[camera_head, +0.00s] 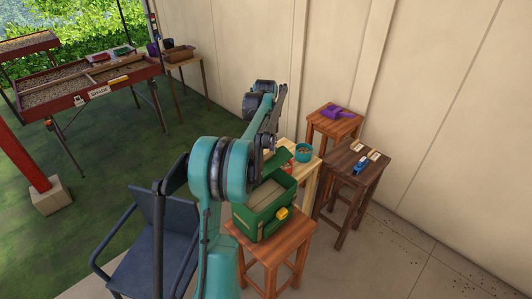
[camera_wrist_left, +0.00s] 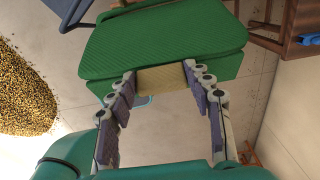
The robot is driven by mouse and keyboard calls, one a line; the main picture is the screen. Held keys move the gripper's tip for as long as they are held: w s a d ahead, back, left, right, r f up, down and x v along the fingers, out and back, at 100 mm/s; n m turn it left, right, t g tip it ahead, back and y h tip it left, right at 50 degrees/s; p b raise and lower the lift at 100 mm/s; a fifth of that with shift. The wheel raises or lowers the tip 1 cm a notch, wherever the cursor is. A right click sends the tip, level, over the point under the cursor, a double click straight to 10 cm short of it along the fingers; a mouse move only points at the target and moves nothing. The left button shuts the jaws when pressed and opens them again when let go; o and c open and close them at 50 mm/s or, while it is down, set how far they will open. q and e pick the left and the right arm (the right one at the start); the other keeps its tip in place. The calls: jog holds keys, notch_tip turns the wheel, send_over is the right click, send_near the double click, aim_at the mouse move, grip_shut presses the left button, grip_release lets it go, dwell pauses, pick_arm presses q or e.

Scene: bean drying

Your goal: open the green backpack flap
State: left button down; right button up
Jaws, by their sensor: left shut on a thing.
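The green backpack (camera_head: 262,224) sits on a wooden stool, with a yellow piece (camera_head: 282,213) on its front. Its tan inside or top panel shows in the head view. The green flap (camera_head: 279,160) appears raised at its back. In the left wrist view the flap (camera_wrist_left: 165,38) is a large ribbed green panel with a tan tab (camera_wrist_left: 162,78) at its near edge. My left gripper (camera_wrist_left: 164,82) is shut on this tab, one finger at each side. In the head view my left arm hides part of the flap and the grip. My right gripper is not in view.
A teal bowl (camera_head: 303,152) stands on a light wooden table behind the backpack. A dark stool (camera_head: 352,168) holds a blue tool, and another stool (camera_head: 334,121) a purple item. A blue chair (camera_head: 150,250) stands at the left. Bean trays (camera_head: 75,85) are farther left.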

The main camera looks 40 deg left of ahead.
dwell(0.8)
pick_arm(q)
jog(key=c, duration=0.6)
grip_release()
jog(key=shift+c, duration=0.2)
notch_tip(320, 180, up, 12)
